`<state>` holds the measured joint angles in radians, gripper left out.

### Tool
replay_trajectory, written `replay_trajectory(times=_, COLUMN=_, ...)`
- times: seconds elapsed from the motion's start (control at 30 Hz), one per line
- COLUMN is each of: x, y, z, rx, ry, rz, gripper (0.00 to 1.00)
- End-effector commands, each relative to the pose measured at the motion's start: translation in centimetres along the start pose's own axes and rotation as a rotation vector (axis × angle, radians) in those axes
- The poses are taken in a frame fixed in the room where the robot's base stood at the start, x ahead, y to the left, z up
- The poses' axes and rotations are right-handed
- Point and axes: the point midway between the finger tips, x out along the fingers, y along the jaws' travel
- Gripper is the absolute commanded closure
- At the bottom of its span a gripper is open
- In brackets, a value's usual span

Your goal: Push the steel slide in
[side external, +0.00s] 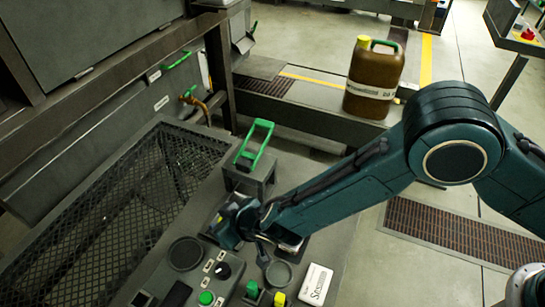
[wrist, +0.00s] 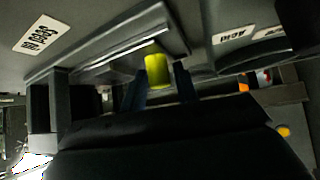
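My gripper (side external: 238,222) is low over the grey console in the side external view, at the end of the teal arm. In the wrist view, its two dark blue fingers (wrist: 161,92) stand apart, one on each side of a yellow knob (wrist: 158,70). I cannot tell whether they touch it. Behind the knob is a grey metal plate with a bright edge (wrist: 110,58), which may be the steel slide. In the side external view a small yellow spot shows at the fingertips, and the gripper and arm hide most of the slide area.
A green handle (side external: 256,142) stands on a grey block behind the gripper. In front are a black dial (side external: 222,270), green and yellow buttons and a white labelled box (side external: 315,285). A mesh-covered tray (side external: 125,215) lies left. A brown jug (side external: 373,82) stands on the bench behind.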

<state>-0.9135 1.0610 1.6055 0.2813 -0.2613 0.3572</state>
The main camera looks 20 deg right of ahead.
Motion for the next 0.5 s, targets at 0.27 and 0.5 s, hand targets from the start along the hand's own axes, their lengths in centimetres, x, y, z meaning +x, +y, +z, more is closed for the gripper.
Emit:
replay_trajectory(times=0.27, x=0.0, y=0.0, z=0.0, rx=0.0, ry=0.0, rz=0.0, gripper=1.0)
replay_trajectory(times=0.5, x=0.2, y=1.1, z=-0.2, rx=0.001, ry=0.0, rz=0.003, gripper=1.0)
